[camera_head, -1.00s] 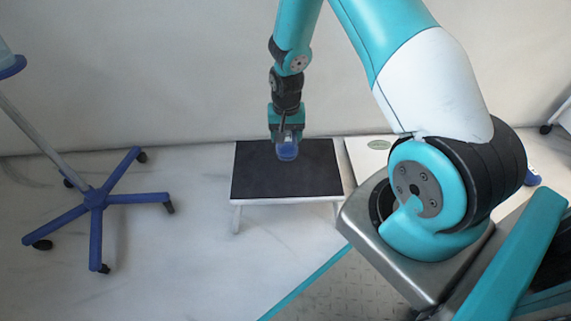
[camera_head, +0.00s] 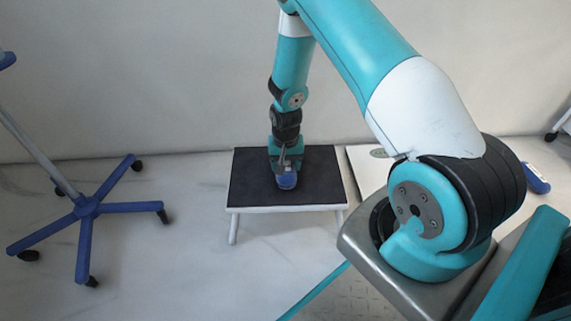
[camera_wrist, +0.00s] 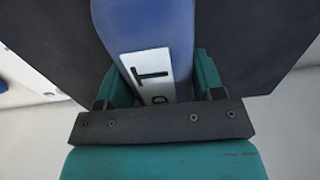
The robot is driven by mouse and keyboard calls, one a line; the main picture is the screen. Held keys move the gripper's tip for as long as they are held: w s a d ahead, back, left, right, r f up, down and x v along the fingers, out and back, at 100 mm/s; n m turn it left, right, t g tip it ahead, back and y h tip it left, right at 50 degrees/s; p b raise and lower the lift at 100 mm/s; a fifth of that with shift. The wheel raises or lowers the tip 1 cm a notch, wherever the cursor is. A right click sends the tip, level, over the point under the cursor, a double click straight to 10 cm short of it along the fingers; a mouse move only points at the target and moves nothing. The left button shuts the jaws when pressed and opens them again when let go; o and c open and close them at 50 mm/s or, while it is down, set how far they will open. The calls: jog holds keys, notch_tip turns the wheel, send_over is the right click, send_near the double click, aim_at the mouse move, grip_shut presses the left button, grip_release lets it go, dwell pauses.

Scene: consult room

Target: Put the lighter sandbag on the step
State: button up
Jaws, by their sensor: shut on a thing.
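The step (camera_head: 245,185) has a black top and white legs and stands on the floor by the wall. My gripper (camera_head: 287,168) points down over the middle of its top. It is shut on a blue sandbag (camera_head: 287,183), which shows between the green fingers in the wrist view (camera_wrist: 150,25) with a white label bearing a black "T" and part of another letter. The bag is at or just above the black top; I cannot tell whether it touches.
A flat white panel with a greenish oval mark (camera_head: 365,160) lies right of the step, partly behind my arm. A wheeled stand with a blue star base (camera_head: 88,208) is at the left. The floor between stand and step is clear.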

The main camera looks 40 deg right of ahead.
jog(key=shift+f, duration=0.15)
jog(key=o, duration=1.4)
jog(key=shift+c, duration=0.2)
